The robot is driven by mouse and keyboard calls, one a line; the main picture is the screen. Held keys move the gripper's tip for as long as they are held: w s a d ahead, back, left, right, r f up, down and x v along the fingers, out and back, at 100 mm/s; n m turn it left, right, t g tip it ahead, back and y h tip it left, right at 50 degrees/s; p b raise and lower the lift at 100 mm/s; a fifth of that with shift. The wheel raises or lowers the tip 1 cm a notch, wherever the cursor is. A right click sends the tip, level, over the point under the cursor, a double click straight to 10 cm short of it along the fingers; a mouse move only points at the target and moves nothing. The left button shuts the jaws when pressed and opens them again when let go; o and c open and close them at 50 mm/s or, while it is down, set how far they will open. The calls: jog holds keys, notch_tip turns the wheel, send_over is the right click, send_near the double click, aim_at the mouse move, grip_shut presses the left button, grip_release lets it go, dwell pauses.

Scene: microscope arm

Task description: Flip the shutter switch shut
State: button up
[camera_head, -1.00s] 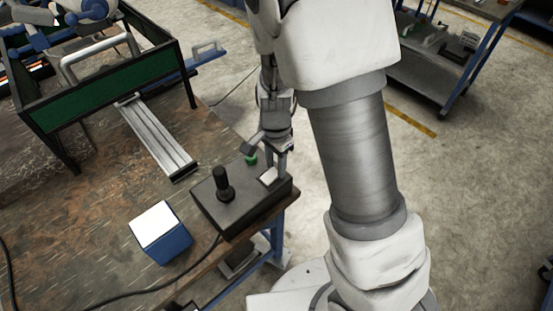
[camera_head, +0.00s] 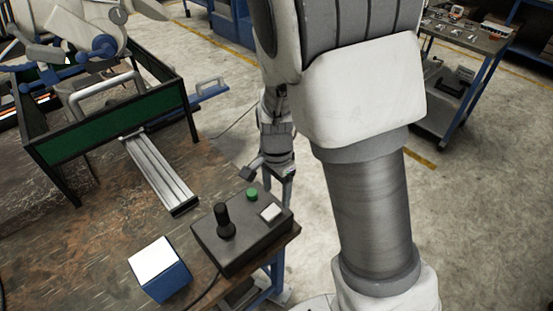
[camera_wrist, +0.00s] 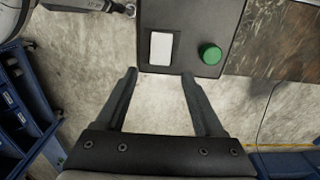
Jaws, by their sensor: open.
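The dark control box (camera_head: 238,245) sits at the table's right corner. It carries a white rectangular switch (camera_head: 271,213), a green round button (camera_head: 252,194) and a black upright joystick (camera_head: 224,220). Which way the switch is tipped I cannot tell. My gripper (camera_head: 268,178) is open and empty just beyond the box's far edge, apart from the switch. In the wrist view the white switch (camera_wrist: 161,48) lies ahead of the gap between my fingertips (camera_wrist: 159,75), with the green button (camera_wrist: 210,54) to its right.
A blue box with a white top (camera_head: 158,267) stands left of the control box. A metal rail (camera_head: 162,177) and a green-panelled frame (camera_head: 105,125) are farther back on the table (camera_head: 95,245). Open floor lies beyond the table's right edge.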

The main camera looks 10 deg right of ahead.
aim_at(277, 207)
notch_tip(277, 207, up, 13)
jog(key=p, duration=0.1)
jog(key=shift+r+p, duration=0.2)
jog(key=shift+p, duration=0.15)
jog(key=s+d+r+n+t, duration=0.2)
jog(key=s+d+r+n, duration=0.1)
jog(key=s+r+n, duration=0.2)
jog(key=s+d+r+n+t, duration=0.3)
jog(key=s+r+n, duration=0.3)
jog(key=s, duration=0.4)
jog(key=shift+d+r+t, duration=0.25)
jog(key=shift+d+t, duration=0.05)
jog(key=shift+d, duration=0.45)
